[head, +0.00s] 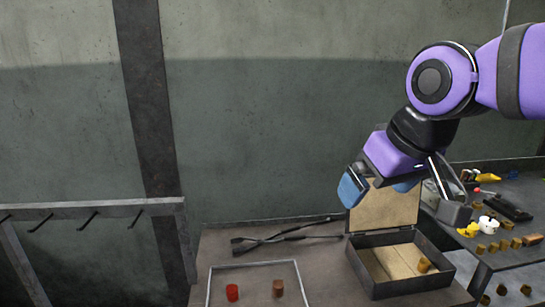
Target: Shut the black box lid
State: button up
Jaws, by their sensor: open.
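The black box (412,286) stands on the bench with its lid (393,208) raised roughly upright at the back edge. The box and lid are lined in pale tan, and a small brown cylinder (424,264) lies inside at the right. My gripper (380,188) hangs over the top of the raised lid and hides its upper part.
Tongs (285,236) lie on the bench left of the box. A pale-rimmed tray (298,268) holds a red and a brown cylinder in front. The right bench (516,257) carries several small pieces, a black item and yellow items. A wall rack (90,210) is at left.

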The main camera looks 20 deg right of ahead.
aim_at(386, 208)
jog(key=z, duration=1)
